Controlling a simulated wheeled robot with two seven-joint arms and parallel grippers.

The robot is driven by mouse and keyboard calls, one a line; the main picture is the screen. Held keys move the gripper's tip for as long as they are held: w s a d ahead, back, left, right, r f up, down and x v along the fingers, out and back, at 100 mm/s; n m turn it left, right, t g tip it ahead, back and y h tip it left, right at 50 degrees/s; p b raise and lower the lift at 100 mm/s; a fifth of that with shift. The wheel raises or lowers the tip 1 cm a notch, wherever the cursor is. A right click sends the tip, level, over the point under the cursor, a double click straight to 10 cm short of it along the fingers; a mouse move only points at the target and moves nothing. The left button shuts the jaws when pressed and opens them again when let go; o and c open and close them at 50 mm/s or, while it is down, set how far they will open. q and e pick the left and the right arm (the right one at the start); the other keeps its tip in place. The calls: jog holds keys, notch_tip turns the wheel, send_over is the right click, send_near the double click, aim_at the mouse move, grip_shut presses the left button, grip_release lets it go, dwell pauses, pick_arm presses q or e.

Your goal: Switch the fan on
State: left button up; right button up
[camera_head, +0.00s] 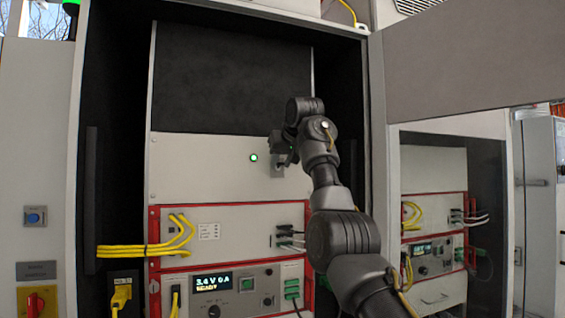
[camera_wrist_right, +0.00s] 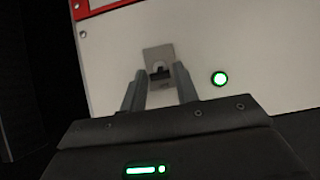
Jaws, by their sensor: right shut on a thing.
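A small grey switch plate (camera_head: 278,171) is on the white panel (camera_head: 200,165) inside the open cabinet. It also shows in the right wrist view (camera_wrist_right: 158,54), with a dark switch part (camera_wrist_right: 160,73) at its lower edge. A round lamp (camera_head: 254,157) beside the plate glows green; it also glows in the right wrist view (camera_wrist_right: 219,79). My right gripper (camera_head: 280,160) is at the switch, its two fingers (camera_wrist_right: 160,80) on either side of the dark part and shut on it. The fingertips partly hide the switch. My left gripper is not in view.
Below are red-framed units with yellow cables (camera_head: 140,250) and a display (camera_head: 213,282) reading 3.4 V 0 A. An open cabinet door (camera_head: 450,60) is at the right. A red rotary switch (camera_head: 37,303) is at the lower left.

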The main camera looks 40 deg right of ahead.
dwell(0.3)
jog(key=o, duration=1)
jog(key=shift+s+r, duration=0.1)
